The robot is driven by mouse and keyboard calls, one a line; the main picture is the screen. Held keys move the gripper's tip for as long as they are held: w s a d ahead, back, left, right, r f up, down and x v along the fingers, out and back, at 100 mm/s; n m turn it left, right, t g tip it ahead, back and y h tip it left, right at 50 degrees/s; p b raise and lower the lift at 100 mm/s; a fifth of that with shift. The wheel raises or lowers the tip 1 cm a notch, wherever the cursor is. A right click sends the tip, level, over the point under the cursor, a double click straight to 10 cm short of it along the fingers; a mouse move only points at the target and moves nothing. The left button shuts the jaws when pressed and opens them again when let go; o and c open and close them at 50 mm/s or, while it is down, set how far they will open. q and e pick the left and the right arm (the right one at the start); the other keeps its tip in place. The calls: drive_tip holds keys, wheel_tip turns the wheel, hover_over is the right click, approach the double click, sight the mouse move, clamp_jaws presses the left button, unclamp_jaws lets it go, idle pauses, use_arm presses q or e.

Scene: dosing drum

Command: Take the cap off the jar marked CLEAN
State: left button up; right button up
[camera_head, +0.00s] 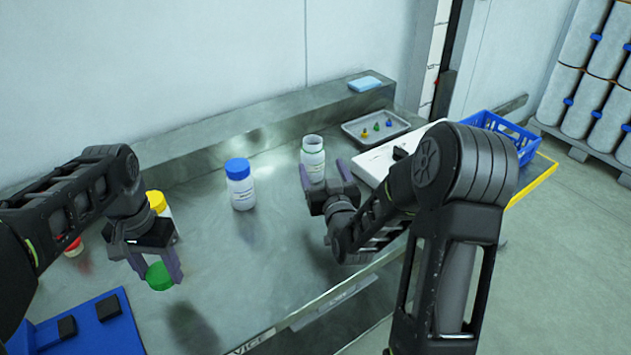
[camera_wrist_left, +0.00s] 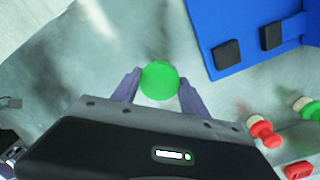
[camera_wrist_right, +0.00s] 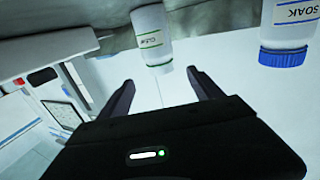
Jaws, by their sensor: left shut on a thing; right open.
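The jar marked CLEAN (camera_head: 313,160) stands upright on the steel bench with no cap on its mouth. In the right wrist view the jar (camera_wrist_right: 152,40) shows upside down, with green lines on its label. My left gripper (camera_head: 159,272) is shut on a green cap (camera_head: 160,277), held at the left, well away from the jar. The cap also shows between the fingers in the left wrist view (camera_wrist_left: 159,80). My right gripper (camera_head: 327,178) is open and empty, close in front of the jar; whether a finger touches it I cannot tell.
A blue-capped jar (camera_head: 240,184) marked SOAK stands left of the open jar. A yellow-capped jar (camera_head: 157,202) is partly behind my left gripper. A blue holder (camera_head: 95,330) lies front left. A small-parts tray (camera_head: 372,131) and blue basket (camera_head: 505,133) are at the right.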

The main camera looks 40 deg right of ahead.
drive_tip(key=shift+v, duration=1.65)
drive_tip(key=shift+s, duration=0.1)
